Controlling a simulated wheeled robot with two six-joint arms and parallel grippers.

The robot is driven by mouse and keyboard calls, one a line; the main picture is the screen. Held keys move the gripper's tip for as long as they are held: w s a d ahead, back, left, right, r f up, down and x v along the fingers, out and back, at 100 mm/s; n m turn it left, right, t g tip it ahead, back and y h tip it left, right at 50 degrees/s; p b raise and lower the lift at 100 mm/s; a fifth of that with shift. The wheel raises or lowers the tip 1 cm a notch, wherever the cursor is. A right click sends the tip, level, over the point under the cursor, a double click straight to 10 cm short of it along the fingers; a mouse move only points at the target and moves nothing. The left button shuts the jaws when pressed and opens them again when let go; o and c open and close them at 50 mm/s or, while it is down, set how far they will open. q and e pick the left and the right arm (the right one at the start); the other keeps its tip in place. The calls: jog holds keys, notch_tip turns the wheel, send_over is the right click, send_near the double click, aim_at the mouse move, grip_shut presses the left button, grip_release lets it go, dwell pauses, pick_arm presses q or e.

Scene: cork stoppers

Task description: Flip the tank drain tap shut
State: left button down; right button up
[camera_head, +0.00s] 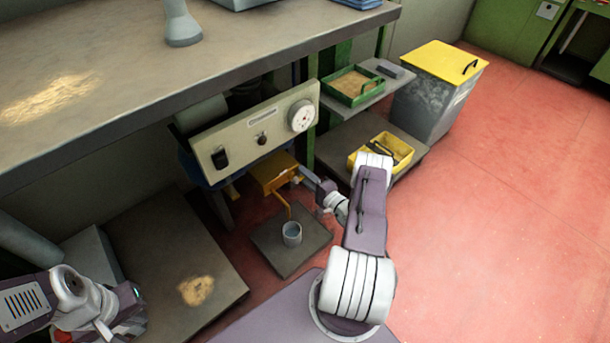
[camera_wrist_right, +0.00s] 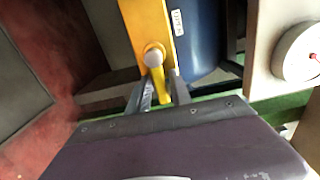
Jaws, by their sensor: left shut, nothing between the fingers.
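The tap has a yellow lever (camera_wrist_right: 158,86) hanging from a pale round pivot on a yellow body (camera_wrist_right: 148,25) in the right wrist view. In the head view the yellow body (camera_head: 268,172) sits below the beige panel, with a thin yellow pipe running down towards a grey cup (camera_head: 292,236). My right gripper (camera_wrist_right: 161,86) has one finger on each side of the lever; whether both fingers press on it cannot be told. It also shows small at the tap in the head view (camera_head: 306,178). My left gripper (camera_head: 134,312) is shut and empty at the lower left, far from the tap.
The bench top (camera_head: 150,90) overhangs the tap area. A beige panel (camera_head: 240,140) with a dial and knobs is just above it. A yellow tray (camera_head: 406,152), a green tray (camera_head: 356,72) and a yellow-lidded bin (camera_head: 425,105) stand at the right. The red floor at the right is clear.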

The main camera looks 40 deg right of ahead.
jog(key=shift+o, duration=0.3)
jog(key=shift+s, duration=0.1)
jog(key=s+p, duration=0.4)
jog(key=s, duration=0.5)
jog(key=shift+d+p, duration=0.35)
jog(key=shift+d, duration=0.05)
